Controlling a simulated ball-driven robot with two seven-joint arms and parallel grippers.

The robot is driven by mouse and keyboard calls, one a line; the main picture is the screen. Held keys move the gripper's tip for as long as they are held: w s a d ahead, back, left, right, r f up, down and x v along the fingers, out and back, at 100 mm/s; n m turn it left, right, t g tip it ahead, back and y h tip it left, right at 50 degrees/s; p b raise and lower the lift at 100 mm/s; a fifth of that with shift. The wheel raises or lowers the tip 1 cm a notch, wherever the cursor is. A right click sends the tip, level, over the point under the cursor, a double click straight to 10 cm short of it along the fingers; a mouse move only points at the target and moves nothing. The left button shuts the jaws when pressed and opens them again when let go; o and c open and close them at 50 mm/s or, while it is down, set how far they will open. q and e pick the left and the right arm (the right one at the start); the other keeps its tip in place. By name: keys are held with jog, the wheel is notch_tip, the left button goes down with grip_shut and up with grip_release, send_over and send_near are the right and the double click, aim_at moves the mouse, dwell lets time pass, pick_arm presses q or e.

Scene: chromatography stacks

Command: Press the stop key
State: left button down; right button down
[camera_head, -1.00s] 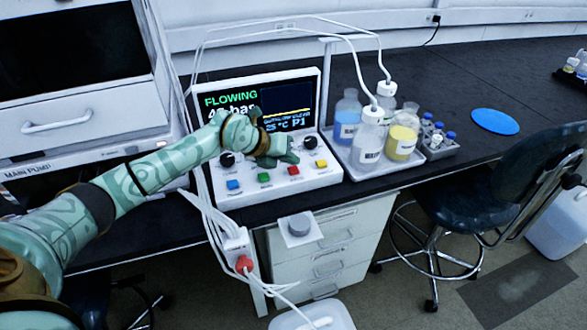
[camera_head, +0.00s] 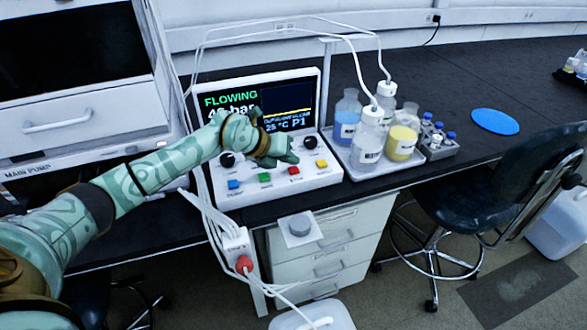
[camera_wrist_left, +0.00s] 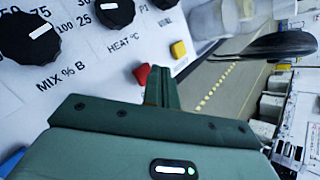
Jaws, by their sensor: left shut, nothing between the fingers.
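The white control panel (camera_head: 219,197) stands on the bench, with blue, green, red and yellow square keys along its front. The red key (camera_head: 294,171) is third from the left; its small label is too blurred to read surely. The panel's screen (camera_head: 232,100) reads FLOWING. My left gripper (camera_head: 292,157) is shut and empty, just above and behind the red key. In the left wrist view the shut fingers (camera_wrist_left: 162,84) cover part of the red key (camera_wrist_left: 142,74). Whether they touch it I cannot tell. My right gripper is not in view.
Black dials (camera_wrist_left: 30,38) stand on the panel close to the gripper. A tray (camera_head: 368,175) of bottles with tubing stands right of the panel. A chair (camera_head: 500,190) stands in front.

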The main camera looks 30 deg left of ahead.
aim_at(290, 171)
pick_arm(q)
jog(key=shift+f, duration=0.1)
jog(key=shift+f, duration=0.3)
